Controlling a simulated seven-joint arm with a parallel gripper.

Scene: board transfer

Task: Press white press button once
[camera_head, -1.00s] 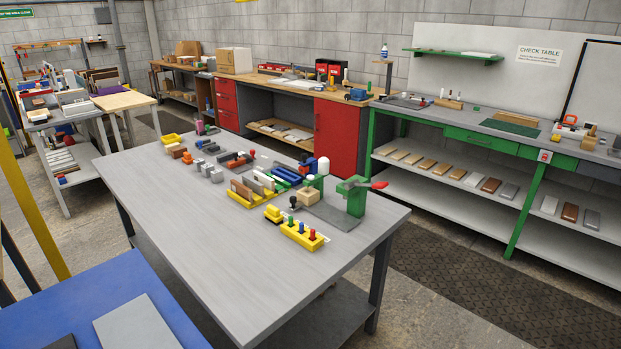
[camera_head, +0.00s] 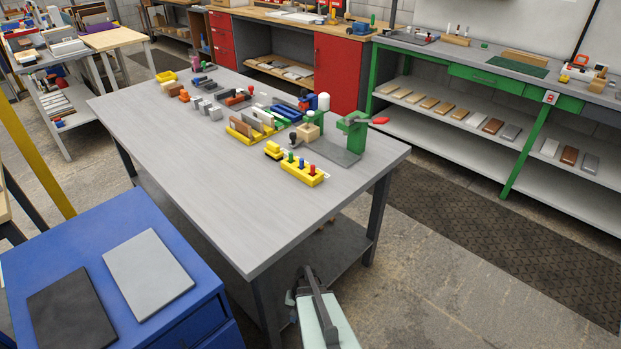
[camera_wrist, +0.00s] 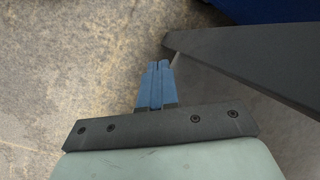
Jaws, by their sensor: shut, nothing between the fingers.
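A white rounded cap (camera_head: 323,101), which looks like the white press button, stands on a green fixture (camera_head: 313,116) on the right part of the grey table. It is small in the head view, and I cannot tell whether it is pressed. My gripper (camera_wrist: 158,66) shows in the wrist view with its blue fingers closed together and nothing between them. Below the fingers I see bare floor. In the head view my wrist shows low at the bottom, in front of the table's near right end and well away from the cap. The cap is outside the wrist view.
The grey table (camera_head: 215,170) has a clear near half. A green press with a red handle (camera_head: 354,130) and a yellow block with coloured pegs (camera_head: 303,169) stand near the cap. A blue cabinet (camera_head: 185,255) is at lower left. A dark beam (camera_wrist: 250,65) lies close beside my fingers.

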